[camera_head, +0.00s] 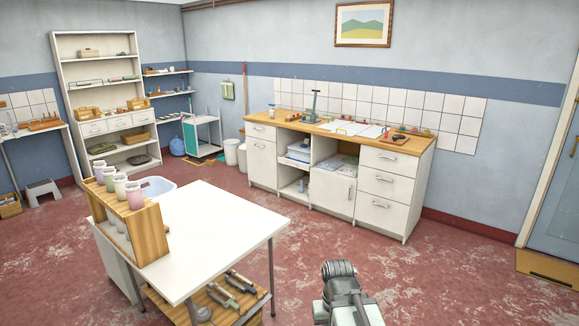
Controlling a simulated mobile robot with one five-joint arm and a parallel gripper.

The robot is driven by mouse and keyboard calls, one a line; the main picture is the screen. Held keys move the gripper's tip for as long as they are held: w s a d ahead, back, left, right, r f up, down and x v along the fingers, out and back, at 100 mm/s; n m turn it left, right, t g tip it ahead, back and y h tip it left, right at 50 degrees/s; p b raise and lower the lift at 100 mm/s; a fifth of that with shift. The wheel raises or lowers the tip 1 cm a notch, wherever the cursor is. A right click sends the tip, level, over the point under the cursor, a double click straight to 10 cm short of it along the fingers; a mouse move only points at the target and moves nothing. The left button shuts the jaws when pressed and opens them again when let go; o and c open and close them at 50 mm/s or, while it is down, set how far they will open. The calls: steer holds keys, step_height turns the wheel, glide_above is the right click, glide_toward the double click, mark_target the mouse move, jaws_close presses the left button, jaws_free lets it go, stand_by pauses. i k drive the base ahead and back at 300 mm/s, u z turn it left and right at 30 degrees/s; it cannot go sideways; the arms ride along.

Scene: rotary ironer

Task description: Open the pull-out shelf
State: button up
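A white counter unit with a wooden top (420,158) stands along the back wall. It has doors, drawers with bar handles and open compartments in its middle. In one compartment, a shelf (294,162) bears pale blue and white items; I cannot tell whether this is the pull-out shelf. A wooden shelf (255,303) holding dark-handled tools sits low under the white table (215,215) at the front left. Part of my grey arm shows at the bottom, right of the table and well short of the counter. My gripper's fingers are not visible.
A wooden rack (153,232) with several jars stands on the white table, beside a pale blue basin (157,187). A tall white shelf unit (62,85) and bins (231,152) are further back. Open red floor (310,245) lies between table and counter. A blue door (555,190) is at right.

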mark_target(293, 162)
steer(key=z, duration=0.15)
steer(key=i, duration=1.65)
steer(key=z, duration=0.25)
steer(key=i, duration=2.4)
steer(key=u, duration=0.8)
steer(key=i, duration=2.2)
steer(key=u, duration=0.5)
steer(key=i, duration=0.4)
steer(key=u, duration=0.15)
steer(key=k, duration=0.85)
steer(key=u, duration=0.15)
steer(key=i, duration=0.85)
steer(key=z, duration=0.05)
